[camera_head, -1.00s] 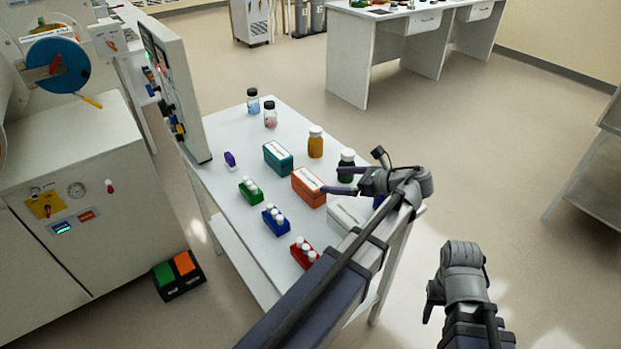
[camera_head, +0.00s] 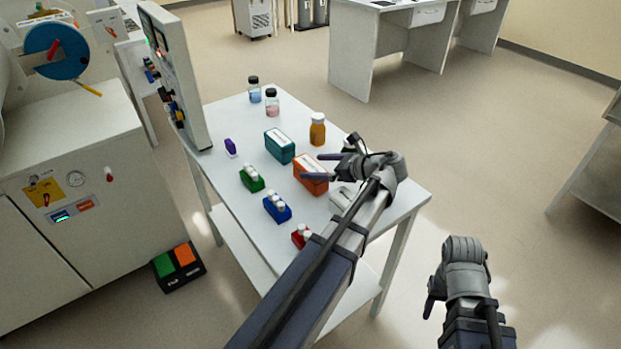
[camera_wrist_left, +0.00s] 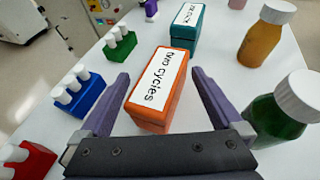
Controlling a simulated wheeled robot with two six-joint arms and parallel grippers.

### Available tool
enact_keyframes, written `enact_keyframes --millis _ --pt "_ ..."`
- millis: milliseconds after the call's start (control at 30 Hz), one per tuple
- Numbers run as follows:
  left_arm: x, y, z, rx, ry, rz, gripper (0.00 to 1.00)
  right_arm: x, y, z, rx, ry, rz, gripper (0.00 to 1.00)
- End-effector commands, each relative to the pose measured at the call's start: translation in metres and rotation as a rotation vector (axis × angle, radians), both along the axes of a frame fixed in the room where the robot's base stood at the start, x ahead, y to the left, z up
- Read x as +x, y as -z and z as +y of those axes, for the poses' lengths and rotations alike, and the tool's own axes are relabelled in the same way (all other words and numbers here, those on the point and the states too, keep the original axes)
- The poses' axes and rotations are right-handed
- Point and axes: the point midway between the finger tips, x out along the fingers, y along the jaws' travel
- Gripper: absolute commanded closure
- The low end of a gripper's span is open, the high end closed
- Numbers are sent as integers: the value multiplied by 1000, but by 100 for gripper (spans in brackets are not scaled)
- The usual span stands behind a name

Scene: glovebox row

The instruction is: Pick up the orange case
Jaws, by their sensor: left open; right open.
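The orange case (camera_head: 308,178) stands on the white table (camera_head: 231,111), with a white label on its top. In the left wrist view the orange case (camera_wrist_left: 158,98) lies between the two open fingers, its near end close to the palm; I cannot tell whether either finger touches it. My left gripper (camera_head: 311,170) is open at the case, its fingers pointing left in the head view. It also shows in the left wrist view (camera_wrist_left: 160,88). My right gripper (camera_head: 432,296) is open and empty, off the table at the lower right.
A teal case (camera_head: 279,148) stands just beyond the orange one. An amber bottle (camera_head: 317,130) and a dark green bottle (camera_wrist_left: 283,110) stand close by. Green (camera_head: 251,181), blue (camera_head: 277,210) and red (camera_head: 301,238) vial holders stand along the other side. A tall panel (camera_head: 176,80) rises at the table's far left.

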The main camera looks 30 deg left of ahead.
Motion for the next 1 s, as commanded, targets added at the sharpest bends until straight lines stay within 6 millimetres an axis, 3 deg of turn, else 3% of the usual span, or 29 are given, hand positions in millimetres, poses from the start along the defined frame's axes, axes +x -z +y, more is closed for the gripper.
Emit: enact_keyframes --millis 233,1000 --pt "0 1 3 0 1 1 1 0 1 0 0 0 0 50" --pt "0 2 2 -3 1 0 88 0 1 0 0 0 0 50"
